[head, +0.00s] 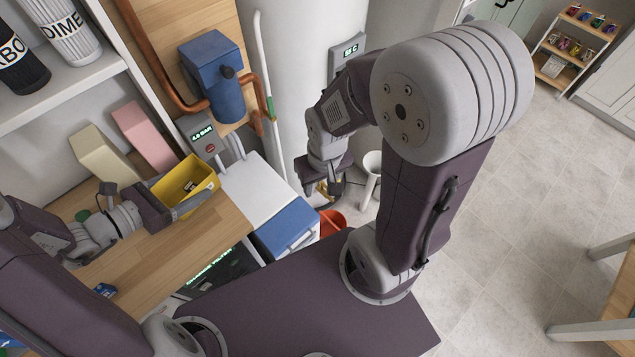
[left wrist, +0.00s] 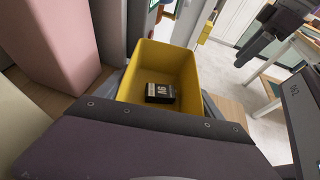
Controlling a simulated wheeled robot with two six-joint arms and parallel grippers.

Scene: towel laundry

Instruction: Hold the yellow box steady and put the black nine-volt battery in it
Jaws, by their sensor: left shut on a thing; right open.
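The yellow box (head: 172,184) stands on the wooden counter, open at the top. My left gripper (head: 190,203) is shut on it, with one finger along its near side. In the left wrist view the box (left wrist: 186,66) shows between my fingers. The black nine-volt battery (left wrist: 160,92) lies on the floor of the box, its "9V" label facing up. In the head view it is a small dark patch (head: 190,187) inside the box. My right gripper (head: 323,189) is open and empty, pointing down, to the right of the box and apart from it.
A pink block (head: 143,136) and a cream block (head: 101,152) stand behind the box. A small blue item (head: 105,290) lies on the near counter. A blue-fronted white unit (head: 284,225) and an orange-red bucket (head: 331,222) are at the right.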

